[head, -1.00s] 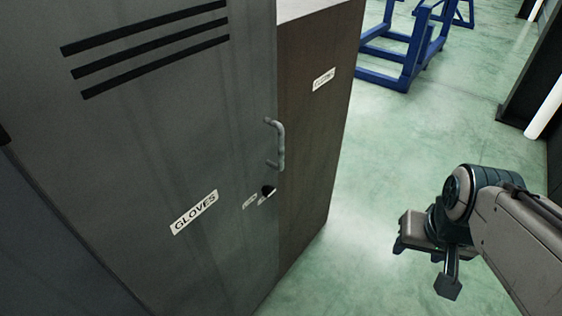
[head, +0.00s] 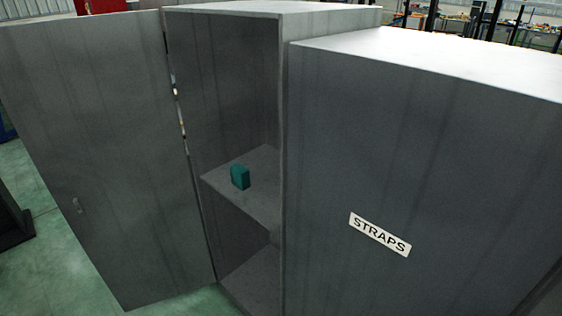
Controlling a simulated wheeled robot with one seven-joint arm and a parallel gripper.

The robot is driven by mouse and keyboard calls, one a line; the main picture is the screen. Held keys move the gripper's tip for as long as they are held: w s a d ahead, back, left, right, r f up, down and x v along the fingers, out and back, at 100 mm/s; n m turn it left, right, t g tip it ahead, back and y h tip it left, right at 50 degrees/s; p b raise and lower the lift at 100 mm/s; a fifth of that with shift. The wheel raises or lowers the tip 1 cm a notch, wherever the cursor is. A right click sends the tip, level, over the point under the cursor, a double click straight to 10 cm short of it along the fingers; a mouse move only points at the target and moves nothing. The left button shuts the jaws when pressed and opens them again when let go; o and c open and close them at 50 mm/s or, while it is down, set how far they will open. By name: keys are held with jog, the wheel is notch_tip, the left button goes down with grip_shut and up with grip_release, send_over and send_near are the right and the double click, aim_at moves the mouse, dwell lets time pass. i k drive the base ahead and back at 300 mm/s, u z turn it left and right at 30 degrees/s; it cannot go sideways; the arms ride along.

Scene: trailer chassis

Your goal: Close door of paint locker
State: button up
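A grey metal locker (head: 222,14) stands open in the head view, left of centre. Its door (head: 100,150) is swung wide out to the left, with a gap showing along the hinge side. My gripper is out of view.
A grey cabinet labelled STRAPS (head: 380,235) stands close at the right. Green floor (head: 50,240) shows left of and below the open door. A dark object (head: 12,225) is at the left edge. Cluttered benches (head: 470,22) are in the far background.

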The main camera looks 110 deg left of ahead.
aim_at(90, 100)
jog(key=z, duration=0.05)
jog(key=k, duration=1.55)
jog(key=u, duration=5.35)
jog(key=i, duration=3.45)
jog(key=z, duration=0.35)
